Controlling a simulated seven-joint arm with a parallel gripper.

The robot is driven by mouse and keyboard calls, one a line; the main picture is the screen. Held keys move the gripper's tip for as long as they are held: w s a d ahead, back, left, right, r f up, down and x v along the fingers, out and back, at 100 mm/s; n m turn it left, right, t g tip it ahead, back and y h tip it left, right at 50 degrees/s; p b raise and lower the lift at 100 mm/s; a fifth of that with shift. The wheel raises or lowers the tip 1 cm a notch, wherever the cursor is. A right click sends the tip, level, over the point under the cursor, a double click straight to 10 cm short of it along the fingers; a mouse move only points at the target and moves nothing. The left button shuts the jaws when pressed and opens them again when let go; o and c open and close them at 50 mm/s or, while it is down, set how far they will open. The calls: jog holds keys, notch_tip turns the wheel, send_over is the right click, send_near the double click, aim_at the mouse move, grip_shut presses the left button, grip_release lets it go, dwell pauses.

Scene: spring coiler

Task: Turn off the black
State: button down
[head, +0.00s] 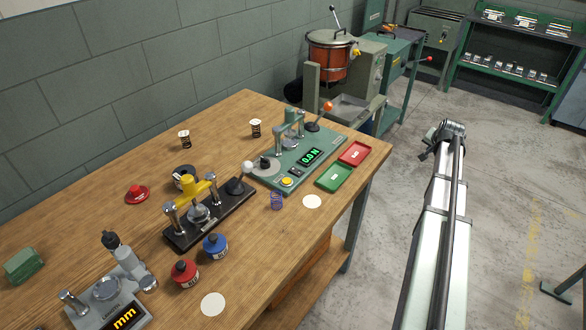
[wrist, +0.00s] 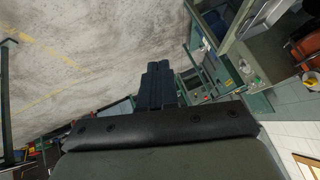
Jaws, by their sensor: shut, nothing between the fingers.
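The black-based device (head: 222,222) stands on the workbench in the head view, with a yellow bridge (head: 197,190) on metal posts. A black cone (head: 236,187) with a lever ending in a white ball (head: 248,166) sits at its right end. No lit display shows on it. My gripper (wrist: 157,75) shows in the wrist view, its dark fingers shut together and empty. It points over the concrete floor, away from the bench top. In the head view my arm stands to the right of the bench, and I cannot make out the fingers there.
Floor between bench and arm is clear.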

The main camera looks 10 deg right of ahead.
jog(key=a+r+m+y, duration=0.1)
jog(key=a+r+y, duration=0.1)
jog(key=a, duration=0.6)
jog(key=a+r+m+y, duration=0.1)
jog(key=a+r+y, duration=0.1)
jog(key=a, duration=0.7)
jog(key=a+r+m+y, duration=0.1)
jog(key=a+r, duration=0.2)
jog(key=a, duration=0.6)
jog(key=shift+a+r+t+y, duration=0.2)
jog(key=shift+r+t+y, duration=0.1)
jog(key=shift+y, duration=0.1)
jog(key=s+a+r+m+y, duration=0.1)
jog(key=s+a+r+y, duration=0.1)
jog(key=a, duration=0.4)
jog(key=s+a+r+m+y, duration=0.1)
jog(key=a+r, duration=0.1)
jog(key=a, duration=0.5)
notch_tip(320, 180, up, 4)
jog(key=g+y, duration=0.2)
jog(key=y, duration=0.1)
send_over(297, 170)
jog(key=s, duration=0.1)
jog(key=shift+d+f+m, duration=0.2)
jog(key=shift+d+m, duration=0.1)
jog(key=shift+d, duration=0.05)
